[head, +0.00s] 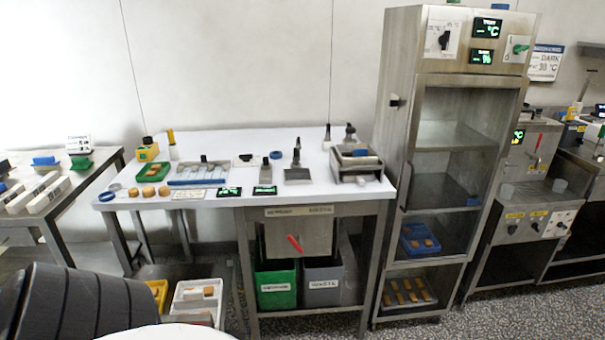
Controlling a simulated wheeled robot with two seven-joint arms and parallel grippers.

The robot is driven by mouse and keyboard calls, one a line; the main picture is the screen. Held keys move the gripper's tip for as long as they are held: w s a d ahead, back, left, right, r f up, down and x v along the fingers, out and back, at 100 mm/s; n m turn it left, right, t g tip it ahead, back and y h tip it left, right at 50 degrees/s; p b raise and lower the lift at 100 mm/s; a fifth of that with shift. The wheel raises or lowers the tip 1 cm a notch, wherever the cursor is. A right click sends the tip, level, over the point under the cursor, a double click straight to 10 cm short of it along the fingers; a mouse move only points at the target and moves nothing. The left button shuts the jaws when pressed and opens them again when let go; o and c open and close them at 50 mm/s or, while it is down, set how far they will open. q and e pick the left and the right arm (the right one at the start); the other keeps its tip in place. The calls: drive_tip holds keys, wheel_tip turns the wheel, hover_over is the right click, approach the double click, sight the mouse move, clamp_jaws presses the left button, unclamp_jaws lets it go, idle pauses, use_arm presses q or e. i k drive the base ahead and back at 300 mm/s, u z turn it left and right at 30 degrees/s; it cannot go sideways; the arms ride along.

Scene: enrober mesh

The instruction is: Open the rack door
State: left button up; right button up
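The rack (398,55) is a tall steel cabinet right of centre, with a control panel on top. Its door (460,110) is a framed see-through panel that looks closed, flush with the cabinet front. A dark upright handle (407,185) is on the door's left side. Behind the panel are shelves, with a blue tray (416,252) of orange-brown pieces low inside. More pieces lie on a tray (410,304) at the bottom. Neither of my grippers shows in the head view. A dark ribbed part of me fills the lower left corner.
A white-topped steel table (225,212) stands left of the rack, close to its side. Green (277,284) and grey (323,281) bins sit under it. Steel machines (522,165) stand right of the rack. Speckled floor (480,322) in front of the rack is clear.

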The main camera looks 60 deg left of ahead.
sight(406, 180)
drive_tip(key=u, duration=1.4)
drive_tip(key=i, duration=1.7)
